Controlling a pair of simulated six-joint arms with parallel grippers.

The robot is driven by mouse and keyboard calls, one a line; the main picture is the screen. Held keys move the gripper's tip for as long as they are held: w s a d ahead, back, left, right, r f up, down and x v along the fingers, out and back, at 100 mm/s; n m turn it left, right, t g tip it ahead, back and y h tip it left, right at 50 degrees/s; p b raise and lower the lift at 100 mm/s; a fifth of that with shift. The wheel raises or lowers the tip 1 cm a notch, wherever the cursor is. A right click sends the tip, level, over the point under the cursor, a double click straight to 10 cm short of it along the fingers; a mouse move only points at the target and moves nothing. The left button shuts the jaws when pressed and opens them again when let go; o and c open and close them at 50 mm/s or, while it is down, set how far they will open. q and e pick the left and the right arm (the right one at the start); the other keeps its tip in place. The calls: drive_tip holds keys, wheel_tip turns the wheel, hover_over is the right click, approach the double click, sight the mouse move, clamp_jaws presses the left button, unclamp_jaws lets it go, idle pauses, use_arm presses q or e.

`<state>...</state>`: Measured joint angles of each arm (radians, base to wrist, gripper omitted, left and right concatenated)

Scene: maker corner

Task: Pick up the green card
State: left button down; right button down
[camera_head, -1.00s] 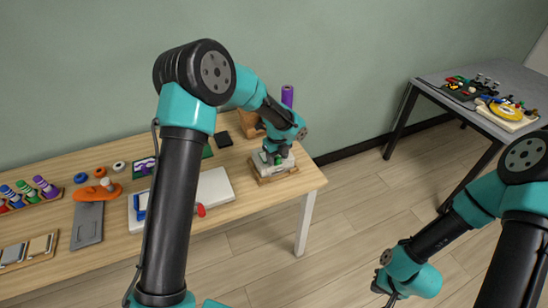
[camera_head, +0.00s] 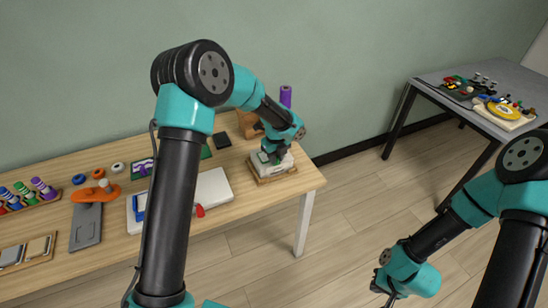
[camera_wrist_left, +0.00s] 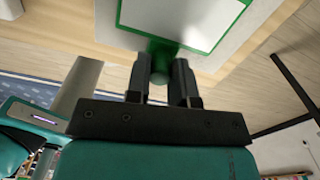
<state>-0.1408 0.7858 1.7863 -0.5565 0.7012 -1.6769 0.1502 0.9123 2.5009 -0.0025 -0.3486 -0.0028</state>
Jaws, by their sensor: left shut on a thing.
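The green card (camera_wrist_left: 236,14) has a white face with a green border and shows at the top of the left wrist view. In the head view, my left gripper (camera_head: 274,157) is at a pale block on a wooden base (camera_head: 276,178) near the table's right end. Only a bit of green shows there between the fingers. Whether the card still touches the block, I cannot tell. My right gripper (camera_head: 391,295) hangs over the floor, away from the table; its finger gap is too small to judge.
The wooden table (camera_head: 250,205) holds a white board (camera_head: 213,188), an orange item (camera_head: 96,193), a grey plate (camera_head: 86,226) and a rack of coloured pieces (camera_head: 32,193). A purple roll (camera_head: 286,95) stands behind the left gripper. A grey table (camera_head: 440,80) stands at the right.

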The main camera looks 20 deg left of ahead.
use_arm(q)
drive_tip(key=shift+r, duration=0.1)
drive_tip(key=shift+r, duration=0.55)
wheel_tip(320, 180, up, 2)
drive_tip(key=shift+s+r, duration=0.1)
drive_tip(key=shift+r, duration=0.15)
drive_tip(key=s+d, duration=0.2)
drive_tip(key=s, duration=0.5)
drive_tip(key=s+d+r, duration=0.1)
drive_tip(key=s+d, duration=0.1)
drive_tip(key=s, duration=0.6)
drive_tip(key=shift+d, duration=0.3)
drive_tip(key=shift+r, duration=0.1)
